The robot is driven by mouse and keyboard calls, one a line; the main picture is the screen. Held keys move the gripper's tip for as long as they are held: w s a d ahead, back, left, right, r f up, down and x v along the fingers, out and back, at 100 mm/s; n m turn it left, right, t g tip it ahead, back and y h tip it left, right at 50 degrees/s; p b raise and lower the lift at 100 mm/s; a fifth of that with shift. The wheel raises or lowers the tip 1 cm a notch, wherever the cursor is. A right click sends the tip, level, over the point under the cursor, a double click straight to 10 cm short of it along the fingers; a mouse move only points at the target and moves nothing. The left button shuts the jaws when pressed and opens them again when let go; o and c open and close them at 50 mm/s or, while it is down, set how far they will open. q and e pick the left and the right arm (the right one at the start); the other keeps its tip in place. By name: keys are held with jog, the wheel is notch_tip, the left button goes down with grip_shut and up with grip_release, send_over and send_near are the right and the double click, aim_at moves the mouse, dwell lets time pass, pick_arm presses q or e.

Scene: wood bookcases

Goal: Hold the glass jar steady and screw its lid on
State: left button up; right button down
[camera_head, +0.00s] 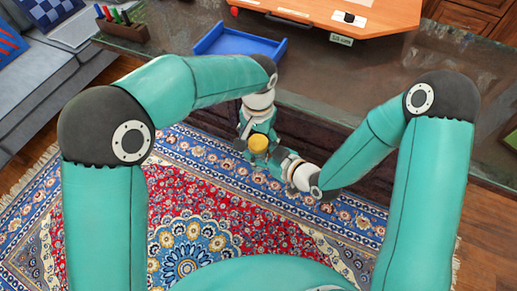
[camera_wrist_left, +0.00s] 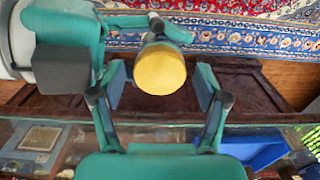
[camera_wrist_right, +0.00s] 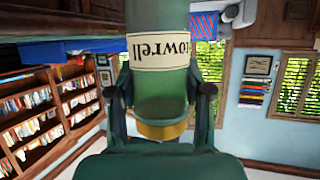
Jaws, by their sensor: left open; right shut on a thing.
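The yellow lid (camera_head: 258,144) is at the top of the jar, and the left wrist view shows its round top (camera_wrist_left: 160,70). How far it is seated I cannot tell. The jar (camera_wrist_right: 162,90) looks greenish and has a cream label (camera_wrist_right: 160,52). In the head view the jar is mostly hidden by the lid and grippers. My right gripper (camera_head: 276,160) is shut on the jar, with fingers on both sides in the right wrist view (camera_wrist_right: 160,92). My left gripper (camera_head: 256,128) is open, its pads apart on either side of the lid in its wrist view (camera_wrist_left: 160,85).
The jar is held over the patterned rug (camera_head: 215,205), in front of the dark desk (camera_head: 345,85). A blue tray (camera_head: 240,42), a pen holder (camera_head: 122,28) and an orange wooden board (camera_head: 385,15) are on the desk. A grey sofa (camera_head: 40,85) stands at left.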

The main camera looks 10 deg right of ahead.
pick_arm(q)
jog(key=shift+f, duration=0.15)
jog(key=shift+c, duration=0.2)
jog(key=c, duration=1.2)
jog(key=o, duration=1.4)
notch_tip(320, 180, up, 12)
